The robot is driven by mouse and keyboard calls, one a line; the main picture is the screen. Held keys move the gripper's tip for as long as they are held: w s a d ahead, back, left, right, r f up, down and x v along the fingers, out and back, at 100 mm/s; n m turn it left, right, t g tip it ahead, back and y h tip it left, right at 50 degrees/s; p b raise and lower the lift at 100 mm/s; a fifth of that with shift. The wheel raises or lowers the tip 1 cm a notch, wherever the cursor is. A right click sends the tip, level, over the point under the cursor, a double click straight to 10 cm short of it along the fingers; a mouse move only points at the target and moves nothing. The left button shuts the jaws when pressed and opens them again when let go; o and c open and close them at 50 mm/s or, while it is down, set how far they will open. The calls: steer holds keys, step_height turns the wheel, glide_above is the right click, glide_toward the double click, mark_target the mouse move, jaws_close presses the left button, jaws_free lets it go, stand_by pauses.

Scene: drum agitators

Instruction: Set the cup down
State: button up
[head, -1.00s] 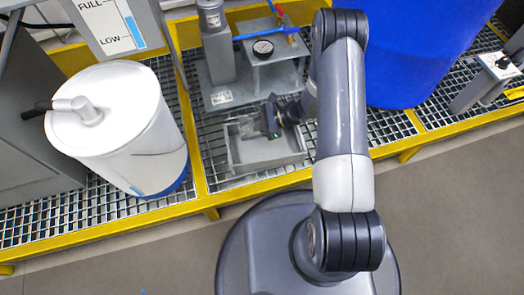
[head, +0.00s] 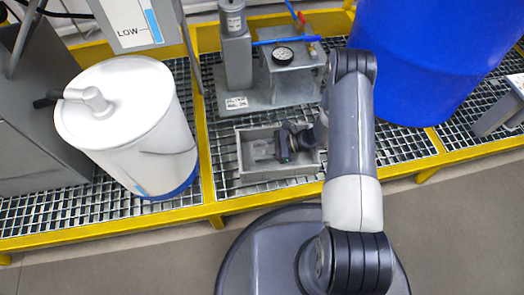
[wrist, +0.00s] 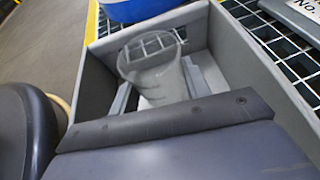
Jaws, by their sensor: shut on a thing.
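A clear, see-through cup (wrist: 152,72) shows in the wrist view, inside a grey open-topped box (wrist: 232,45). My gripper (wrist: 155,88) is shut on the cup, with a finger on either side of it. The cup looks about upright; its lower part is hidden by the dark wrist housing, so I cannot tell whether it touches the box floor. In the head view my gripper (head: 284,147) is down inside the grey box (head: 282,174), towards its right side. The cup is too faint to make out clearly there.
The box sits on a metal grating (head: 222,172) with a yellow edge rail (head: 150,218). A pump stand with a gauge (head: 283,55) is behind it. A white drum (head: 135,130) stands left and a blue drum (head: 420,55) right.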

steer(key=shift+f+b, duration=0.4)
steer(key=shift+f, duration=0.05)
steer(key=shift+f, duration=0.2)
steer(key=o, duration=1)
steer(key=shift+r, duration=0.1)
steer(key=shift+r+p, duration=0.3)
steer(key=shift+r, duration=0.1)
steer(key=p+v, duration=0.4)
steer(key=v, duration=0.8)
steer(key=shift+r, duration=0.15)
